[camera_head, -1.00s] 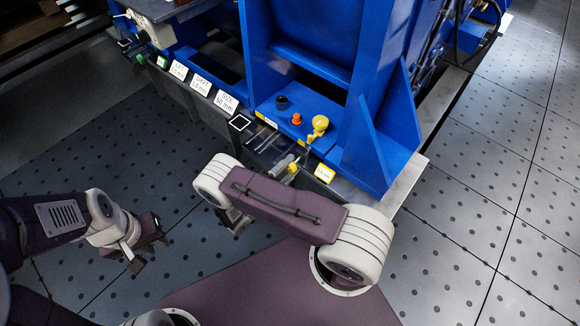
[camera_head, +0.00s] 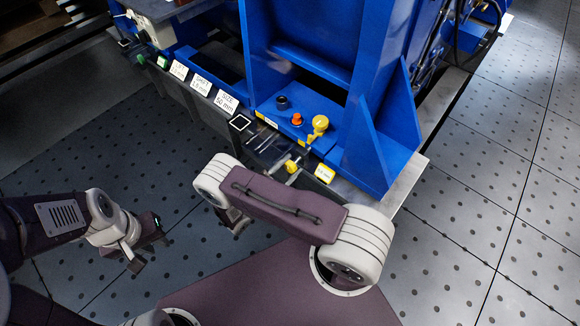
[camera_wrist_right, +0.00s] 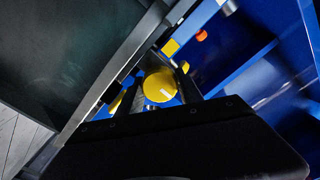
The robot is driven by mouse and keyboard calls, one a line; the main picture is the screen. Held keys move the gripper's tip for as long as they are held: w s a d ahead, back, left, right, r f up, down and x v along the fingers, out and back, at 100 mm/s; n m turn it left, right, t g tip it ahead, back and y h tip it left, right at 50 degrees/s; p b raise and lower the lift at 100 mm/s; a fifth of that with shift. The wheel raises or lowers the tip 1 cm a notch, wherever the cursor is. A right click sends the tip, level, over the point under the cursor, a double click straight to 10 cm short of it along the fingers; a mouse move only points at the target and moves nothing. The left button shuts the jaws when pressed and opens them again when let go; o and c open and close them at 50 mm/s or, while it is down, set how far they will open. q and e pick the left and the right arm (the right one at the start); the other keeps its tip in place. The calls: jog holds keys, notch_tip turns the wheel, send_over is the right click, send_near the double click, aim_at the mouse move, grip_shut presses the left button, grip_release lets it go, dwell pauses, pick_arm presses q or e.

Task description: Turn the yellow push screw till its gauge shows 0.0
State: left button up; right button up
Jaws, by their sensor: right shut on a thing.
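The yellow push screw (camera_head: 291,166) sits at the front edge of the blue machine; its round yellow head shows in the right wrist view (camera_wrist_right: 160,87) with a pale mark on its face. My right gripper (camera_wrist_right: 163,90) has a dark finger on either side of that head and is shut on it. In the head view my right arm hides most of that gripper. A small yellow-framed gauge plate (camera_head: 324,173) stands just right of the screw; its figures are too small to read. My left gripper (camera_head: 149,248) is open and empty over the floor at left.
A yellow ball knob (camera_head: 319,124), an orange knob (camera_head: 297,119) and a black knob (camera_head: 282,103) stand on the blue base behind the screw. White labels, one reading SIZE 50 mm (camera_head: 226,101), line the front edge. Floor at left is clear.

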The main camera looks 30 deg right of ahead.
dwell(0.4)
jog(key=o, duration=1.4)
jog(key=shift+a, duration=0.1)
jog(key=p+v, duration=0.2)
jog(key=v, duration=0.7)
